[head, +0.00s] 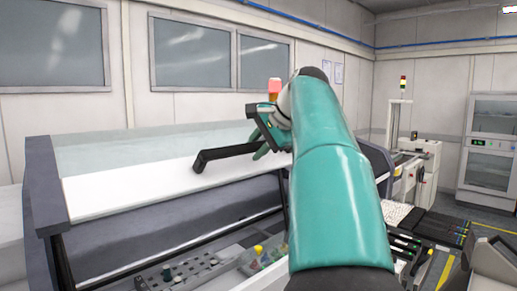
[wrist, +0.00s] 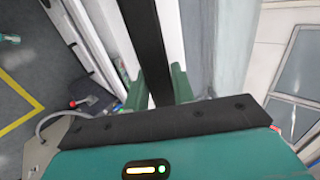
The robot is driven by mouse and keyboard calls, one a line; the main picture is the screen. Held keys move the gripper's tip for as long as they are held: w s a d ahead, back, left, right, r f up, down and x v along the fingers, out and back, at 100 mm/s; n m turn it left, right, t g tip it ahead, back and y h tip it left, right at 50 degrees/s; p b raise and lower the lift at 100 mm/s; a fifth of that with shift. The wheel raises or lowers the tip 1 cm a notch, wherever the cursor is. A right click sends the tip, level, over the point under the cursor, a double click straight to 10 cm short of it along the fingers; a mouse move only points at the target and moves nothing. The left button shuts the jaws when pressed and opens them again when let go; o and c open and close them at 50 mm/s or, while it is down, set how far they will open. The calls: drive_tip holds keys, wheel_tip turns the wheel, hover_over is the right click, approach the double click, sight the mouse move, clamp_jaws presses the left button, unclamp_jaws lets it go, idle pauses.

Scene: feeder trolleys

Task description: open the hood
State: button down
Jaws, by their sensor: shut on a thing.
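The hood (head: 130,187) is a long white panel with a clear upper part, across the left and middle of the head view. A black bar handle (head: 225,153) stands out along its front. My gripper (head: 262,150) is at the right part of this handle, with its green fingers closed around it. In the wrist view the handle (wrist: 146,40) runs up between the two green fingers (wrist: 158,88). A dark strip and part of the machine's inside show below the hood's front. My teal arm hides the hood's right end.
A control panel with knobs (head: 185,270) and a yellow button (head: 258,249) lies below the hood. Dark feeder rails (head: 440,225) stand at the right. A glass-fronted cabinet (head: 490,150) is at the far right. A wall with windows (head: 195,52) is behind the machine.

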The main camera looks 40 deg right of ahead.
drive_tip(key=shift+f, duration=0.1)
drive_tip(key=c, duration=1.2)
unclamp_jaws()
drive_tip(key=shift+w, duration=0.15)
drive_tip(key=v, duration=1.4)
drive_tip(key=shift+a, duration=0.1)
